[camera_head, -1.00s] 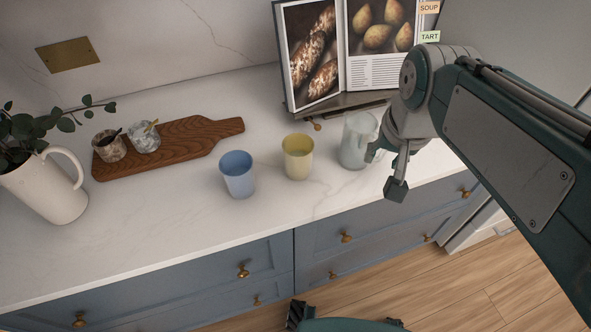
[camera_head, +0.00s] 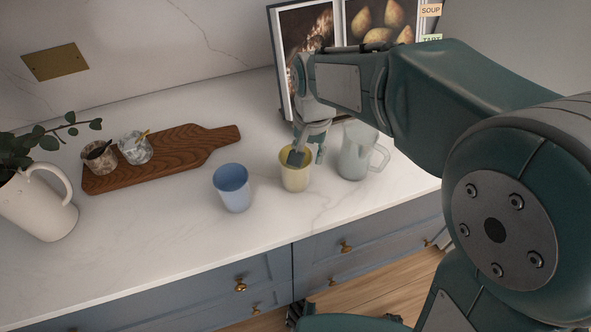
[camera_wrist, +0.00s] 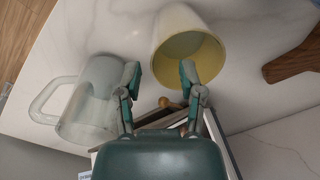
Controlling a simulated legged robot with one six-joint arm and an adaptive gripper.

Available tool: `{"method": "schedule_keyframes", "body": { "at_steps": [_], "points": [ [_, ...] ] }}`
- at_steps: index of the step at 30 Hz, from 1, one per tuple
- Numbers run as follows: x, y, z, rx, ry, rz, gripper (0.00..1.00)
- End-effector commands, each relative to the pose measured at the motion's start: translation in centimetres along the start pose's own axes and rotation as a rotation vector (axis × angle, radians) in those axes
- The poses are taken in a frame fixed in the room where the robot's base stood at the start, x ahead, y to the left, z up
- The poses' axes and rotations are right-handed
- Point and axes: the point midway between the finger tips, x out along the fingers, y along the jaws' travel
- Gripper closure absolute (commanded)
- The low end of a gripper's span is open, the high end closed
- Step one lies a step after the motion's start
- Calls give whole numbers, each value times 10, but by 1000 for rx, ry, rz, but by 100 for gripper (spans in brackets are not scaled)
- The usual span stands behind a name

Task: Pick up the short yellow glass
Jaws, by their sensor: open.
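The short yellow glass (camera_head: 296,181) stands upright on the white counter, between a blue glass (camera_head: 233,188) and a clear frosted jug (camera_head: 356,158). My gripper (camera_head: 308,156) is open at its rim, coming from the back. One finger overlaps the glass's mouth; the other is on the side toward the jug. In the wrist view the yellow glass (camera_wrist: 172,27) is ahead of my gripper (camera_wrist: 160,75), with the right finger overlapping its mouth and the left finger between glass and jug. I cannot tell whether that finger is inside or only above the mouth, or touching.
The jug, close on the right, has its handle (camera_head: 381,157) facing right. An open cookbook (camera_head: 350,50) on a stand is behind. A wooden board (camera_head: 190,150) with two small stone pots and a white pitcher (camera_head: 40,205) are at left. The counter in front is clear.

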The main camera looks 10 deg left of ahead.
Motion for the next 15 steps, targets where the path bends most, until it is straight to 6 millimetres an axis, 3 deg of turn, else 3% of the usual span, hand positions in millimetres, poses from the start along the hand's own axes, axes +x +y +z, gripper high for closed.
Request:
{"method": "schedule_keyframes", "body": {
  "at_steps": [15],
  "points": [
    [56,6,-3,0,1,-2,50]
  ]
}}
